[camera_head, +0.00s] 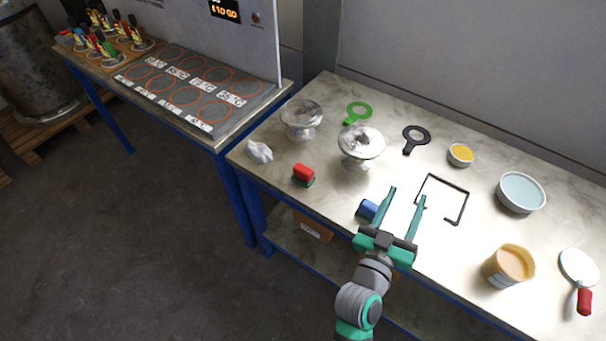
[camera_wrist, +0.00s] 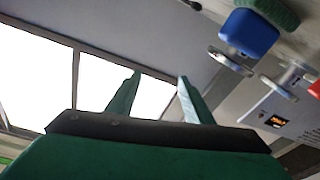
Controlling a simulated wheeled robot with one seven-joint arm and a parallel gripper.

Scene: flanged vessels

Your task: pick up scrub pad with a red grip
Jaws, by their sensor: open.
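The scrub pad with a red grip (camera_head: 303,174) lies near the front edge of the bench, its green pad showing below the red block. A similar pad with a blue grip (camera_head: 367,209) lies to its right, just left of my gripper; it also shows at the top right of the wrist view (camera_wrist: 248,33). My gripper (camera_head: 408,193) is open, with nothing between its fingers, over the bench to the right of both pads. Its two green fingers also show apart in the wrist view (camera_wrist: 159,78). A red bit at that view's right edge is too cropped to identify.
Two flanged silver vessels (camera_head: 301,118) (camera_head: 361,147) stand behind the red-gripped pad. A crumpled white cloth (camera_head: 259,152) lies to its left. A black angular frame (camera_head: 462,207) lies beyond my fingers. A tan tub (camera_head: 508,265) and a bowl (camera_head: 521,192) stand right.

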